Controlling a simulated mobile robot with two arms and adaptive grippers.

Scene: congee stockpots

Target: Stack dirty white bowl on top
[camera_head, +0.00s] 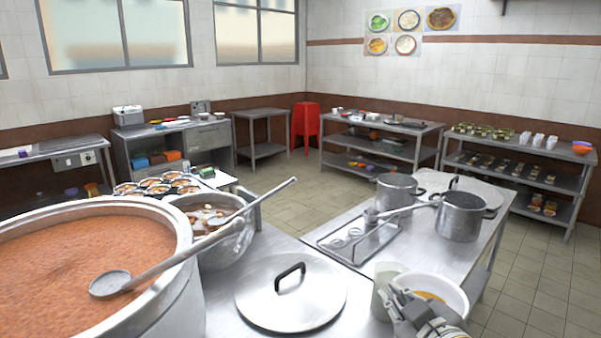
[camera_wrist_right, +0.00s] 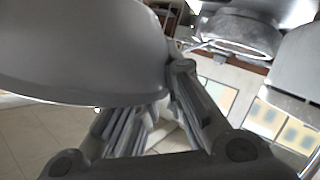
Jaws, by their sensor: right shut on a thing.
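A white bowl (camera_head: 451,287) with orange-yellow residue inside is at the lower right of the head view, by the front edge of the steel table. My right gripper (camera_head: 416,310) is at its near side, shut on it. In the right wrist view the bowl's grey-looking outer wall (camera_wrist_right: 85,50) fills the upper left, and the gripper's fingers (camera_wrist_right: 165,100) meet its edge. A pale, cup-like vessel (camera_head: 383,287) is just left of the bowl, partly hidden; I cannot tell whether it is stacked ware. My left gripper is out of view.
A flat lid (camera_head: 290,292) lies left of the bowl. Big congee pot (camera_head: 186,292), with a ladle (camera_head: 150,277) across it, is at the left. Some tabletop between lid and rack is bare.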

